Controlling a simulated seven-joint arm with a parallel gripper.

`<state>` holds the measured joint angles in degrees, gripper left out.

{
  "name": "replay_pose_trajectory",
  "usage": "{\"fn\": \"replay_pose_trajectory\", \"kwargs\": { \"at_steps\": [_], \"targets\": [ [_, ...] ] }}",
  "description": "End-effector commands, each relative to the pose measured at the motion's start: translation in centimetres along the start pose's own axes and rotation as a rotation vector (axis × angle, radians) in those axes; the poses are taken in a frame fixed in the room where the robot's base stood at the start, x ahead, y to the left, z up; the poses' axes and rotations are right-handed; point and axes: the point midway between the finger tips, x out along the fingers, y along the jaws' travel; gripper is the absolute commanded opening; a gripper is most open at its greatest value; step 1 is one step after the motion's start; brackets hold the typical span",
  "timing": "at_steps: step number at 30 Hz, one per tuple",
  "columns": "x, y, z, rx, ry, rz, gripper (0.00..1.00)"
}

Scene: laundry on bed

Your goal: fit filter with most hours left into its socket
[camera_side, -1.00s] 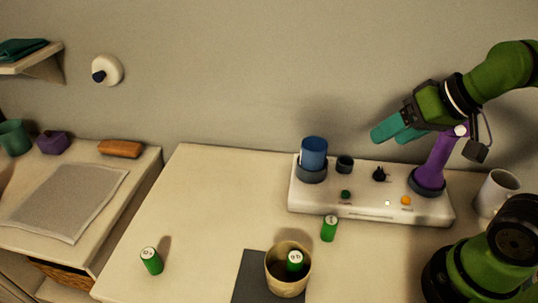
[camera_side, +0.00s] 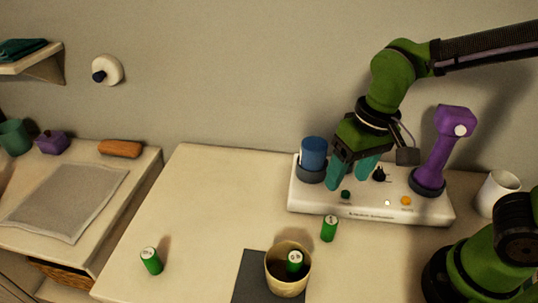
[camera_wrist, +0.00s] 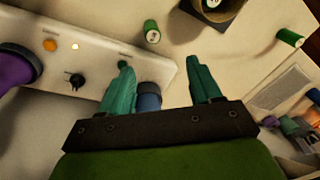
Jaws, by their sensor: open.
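Three green filters with white, numbered tops show in the side view. One (camera_side: 151,261) stands at the left of the counter, one (camera_side: 329,228) stands just in front of the white base unit (camera_side: 372,208), and one (camera_side: 295,262) is inside the beige cup (camera_side: 273,275). Their numbers are too small to read surely. My gripper (camera_side: 349,184) is open and empty, fingers pointing down over the unit, right of the blue cylinder (camera_side: 314,150). It hides the small dark ring, possibly the socket. In the wrist view the gripper (camera_wrist: 159,67) straddles bare space, with the near filter (camera_wrist: 151,31) beyond.
A purple lamp-like post (camera_side: 440,150) rises from the unit's right end. A black knob (camera_side: 379,174), a green button (camera_side: 346,195) and an orange button (camera_side: 406,201) are on the unit. A white mug (camera_side: 497,192) stands at right. The counter's left middle is clear.

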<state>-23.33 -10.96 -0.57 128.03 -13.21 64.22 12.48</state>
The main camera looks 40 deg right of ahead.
Motion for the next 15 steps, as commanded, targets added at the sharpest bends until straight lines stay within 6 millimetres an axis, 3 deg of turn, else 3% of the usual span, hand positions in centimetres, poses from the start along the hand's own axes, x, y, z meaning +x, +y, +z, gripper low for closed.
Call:
{"fn": "replay_pose_trajectory", "kwargs": {
  "at_steps": [3,8,15],
  "targets": [
    [1.2,-1.1,-0.1,0.037,-0.067,0.086,0.63],
    [1.1,-0.7,-0.3,0.146,-0.080,0.138,0.63],
    [5.4,-0.1,0.2,0.152,-0.085,0.139,0.63]
  ]
}}
